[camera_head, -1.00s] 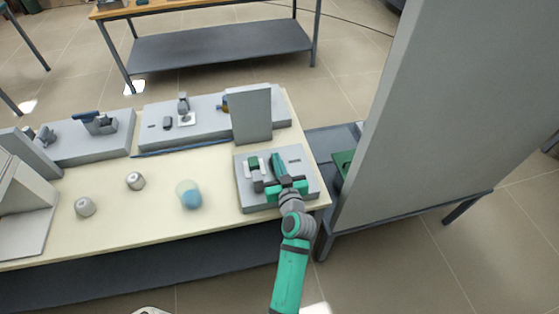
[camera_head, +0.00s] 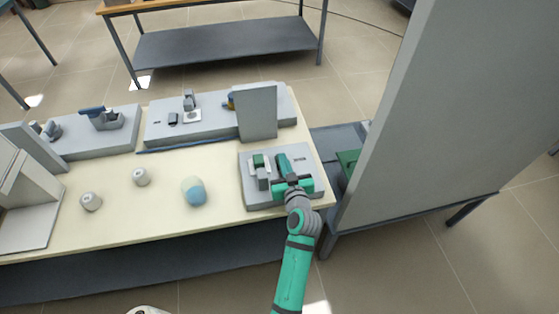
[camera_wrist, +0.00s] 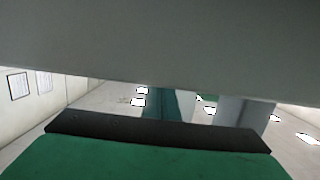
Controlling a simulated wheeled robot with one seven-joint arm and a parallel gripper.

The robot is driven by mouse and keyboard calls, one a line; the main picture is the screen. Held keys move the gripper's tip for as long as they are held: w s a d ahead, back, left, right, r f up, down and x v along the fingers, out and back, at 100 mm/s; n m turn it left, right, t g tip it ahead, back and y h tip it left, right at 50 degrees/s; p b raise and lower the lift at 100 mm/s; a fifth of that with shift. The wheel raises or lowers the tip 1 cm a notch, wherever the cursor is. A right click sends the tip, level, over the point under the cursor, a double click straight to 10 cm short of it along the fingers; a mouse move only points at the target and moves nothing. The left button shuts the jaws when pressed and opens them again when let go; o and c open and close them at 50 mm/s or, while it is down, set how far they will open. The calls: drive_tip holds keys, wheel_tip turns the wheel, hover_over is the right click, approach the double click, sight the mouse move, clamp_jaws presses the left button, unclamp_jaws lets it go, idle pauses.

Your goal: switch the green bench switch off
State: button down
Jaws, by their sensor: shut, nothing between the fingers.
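The green switch (camera_head: 258,161) is a small green piece in a grey mount on a light grey block at the front right of the bench. Whether it is on or off is too small to tell. My gripper (camera_head: 282,159) is teal and shut, with nothing held. Its fingers reach over the grey block (camera_head: 251,196), just right of the switch, with a small gap seen from above. Contact with the block cannot be told. In the wrist view, a wide grey surface fills the top, and a green part with a dark edge fills the bottom; the switch is not recognisable there.
An upright grey panel (camera_head: 257,112) stands behind the block. A blue-and-cream rounded object (camera_head: 194,191) and two small grey knob-like pieces (camera_head: 91,202) sit to the left on the cream bench top (camera_head: 150,222). A tall grey cabinet (camera_head: 425,110) rises close on the right.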

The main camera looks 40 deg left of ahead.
drive_tip(key=shift+a+r, duration=0.15)
drive_tip(key=shift+r, duration=0.3)
drive_tip(key=r, duration=0.2)
drive_tip(key=shift+w+r, duration=0.2)
drive_tip(key=shift+r, duration=0.15)
drive_tip(key=s+d+r, duration=0.4)
drive_tip(key=s+d, duration=0.2)
drive_tip(key=shift+s+d, duration=0.15)
drive_tip(key=shift+d, duration=0.25)
drive_tip(key=s+d+f+m+t+h, duration=0.2)
drive_tip(key=s+d+f+m+h, duration=0.2)
drive_tip(key=s+d+f, duration=0.3)
drive_tip(key=s+d+f+m+t+h, duration=0.1)
drive_tip(key=s+d+f+m+h, duration=0.3)
drive_tip(key=d, duration=0.6)
drive_tip(key=s+d+r+h, duration=0.1)
drive_tip(key=s+d, duration=0.2)
drive_tip(key=s, duration=0.3)
drive_tip(key=s+d+r+m+t+h, duration=0.1)
drive_tip(key=s+d, duration=0.2)
drive_tip(key=s, duration=0.4)
drive_tip(key=s+d+r+h, duration=0.1)
drive_tip(key=s+d+r, duration=0.1)
drive_tip(key=s, duration=0.5)
drive_tip(key=shift+s+d+h, duration=0.15)
drive_tip(key=shift+d+h, duration=0.25)
drive_tip(key=shift+d, duration=0.25)
